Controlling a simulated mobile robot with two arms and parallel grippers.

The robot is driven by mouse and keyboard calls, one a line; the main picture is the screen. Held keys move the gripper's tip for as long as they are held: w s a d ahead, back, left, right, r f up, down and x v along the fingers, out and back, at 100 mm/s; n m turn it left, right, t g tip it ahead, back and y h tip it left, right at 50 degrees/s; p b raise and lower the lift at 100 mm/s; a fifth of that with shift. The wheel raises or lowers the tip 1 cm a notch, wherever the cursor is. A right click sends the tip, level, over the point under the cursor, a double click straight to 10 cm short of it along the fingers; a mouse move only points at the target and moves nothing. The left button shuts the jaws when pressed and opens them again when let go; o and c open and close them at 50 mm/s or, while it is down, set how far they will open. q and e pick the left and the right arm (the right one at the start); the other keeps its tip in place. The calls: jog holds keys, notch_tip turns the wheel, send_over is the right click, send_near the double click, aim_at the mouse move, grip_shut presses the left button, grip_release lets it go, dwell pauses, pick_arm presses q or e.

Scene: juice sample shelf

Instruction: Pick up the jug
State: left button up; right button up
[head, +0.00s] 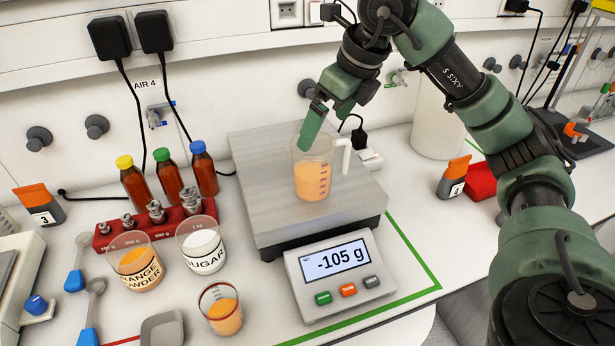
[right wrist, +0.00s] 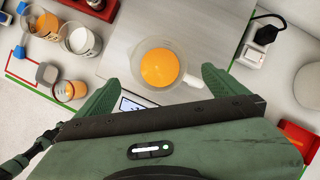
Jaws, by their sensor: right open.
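The jug (head: 312,178) is clear, with orange liquid in it and a pale handle on its right side. It stands upright on the metal plate of the scale (head: 255,190). My right gripper (head: 322,125) is above the jug, with one finger reaching down near its rim. In the right wrist view the jug (right wrist: 160,66) lies beyond and between the two spread fingers of my right gripper (right wrist: 158,80), which is open and empty. In the head view I cannot tell whether a finger touches the rim. My left gripper is not in view.
The scale display (head: 337,262) reads -105 g. Left of the scale stand an orange powder beaker (head: 140,270), a sugar beaker (head: 203,252), a small beaker (head: 222,312), a red weight rack (head: 115,232) and several brown bottles (head: 168,180). A white cylinder (head: 437,130) stands at right.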

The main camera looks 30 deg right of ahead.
aim_at(315, 144)
jog(key=shift+w+f, duration=0.3)
jog(key=shift+f, duration=0.2)
jog(key=shift+w+f, duration=0.15)
jog(key=shift+f, duration=0.2)
jog(key=shift+a+f+p, duration=0.2)
jog(key=shift+f+p, duration=0.45)
jog(key=x, duration=0.2)
jog(key=p+x, duration=0.1)
jog(key=x, duration=0.1)
jog(key=shift+w+f, duration=0.15)
jog(key=shift+w, duration=0.25)
jog(key=shift+s, duration=0.1)
jog(key=shift+c, duration=0.7)
jog(key=c, duration=1.9)
